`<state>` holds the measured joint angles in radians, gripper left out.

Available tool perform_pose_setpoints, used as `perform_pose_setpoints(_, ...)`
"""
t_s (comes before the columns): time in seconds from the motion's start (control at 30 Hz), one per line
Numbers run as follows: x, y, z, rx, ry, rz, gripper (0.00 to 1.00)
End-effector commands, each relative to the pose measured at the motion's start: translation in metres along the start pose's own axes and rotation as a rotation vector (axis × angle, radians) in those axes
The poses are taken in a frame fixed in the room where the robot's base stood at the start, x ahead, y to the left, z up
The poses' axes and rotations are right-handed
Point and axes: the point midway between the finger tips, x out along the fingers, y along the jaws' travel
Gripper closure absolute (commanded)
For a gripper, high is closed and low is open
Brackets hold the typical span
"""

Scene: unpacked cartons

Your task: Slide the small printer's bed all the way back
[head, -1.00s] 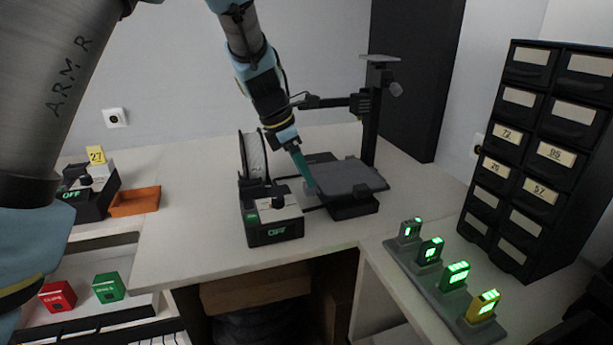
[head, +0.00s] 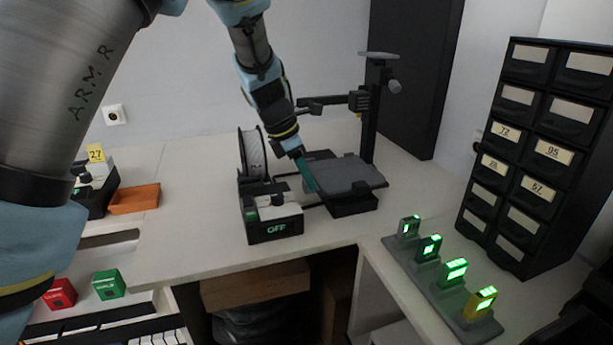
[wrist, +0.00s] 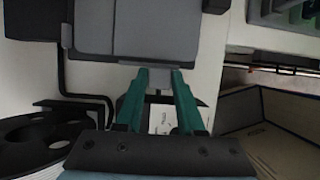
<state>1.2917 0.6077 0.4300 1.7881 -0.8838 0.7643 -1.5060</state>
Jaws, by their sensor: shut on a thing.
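The small printer stands on the worktop, with a dark upright column (head: 371,115) and a side arm. Its flat grey bed (head: 352,174) sits over a black base (head: 352,205); the bed also fills the top of the wrist view (wrist: 155,32). My gripper (head: 313,188) reaches down to the bed's near left edge. In the wrist view its two green fingers (wrist: 160,74) meet the bed's edge and are shut on a small tab there, partly hidden between them.
A control box reading OFF (head: 275,229) and a filament spool (head: 252,155) stand close left of the printer. A labelled drawer cabinet (head: 535,160) and a strip of lit green displays (head: 445,275) are at right. An orange tray (head: 134,198) lies at left.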

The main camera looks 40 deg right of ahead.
Motion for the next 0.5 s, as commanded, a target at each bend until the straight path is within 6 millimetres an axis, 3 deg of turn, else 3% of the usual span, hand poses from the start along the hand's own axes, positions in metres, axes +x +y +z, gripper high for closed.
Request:
perform_pose_setpoints(0.17, -0.0001, -0.0001, 0.0, 0.0, 0.0, 0.0, 1.0)
perform_pose_setpoints(0.5, -0.0002, -0.0001, -0.0001, 0.0, 0.0, 0.0, 1.0)
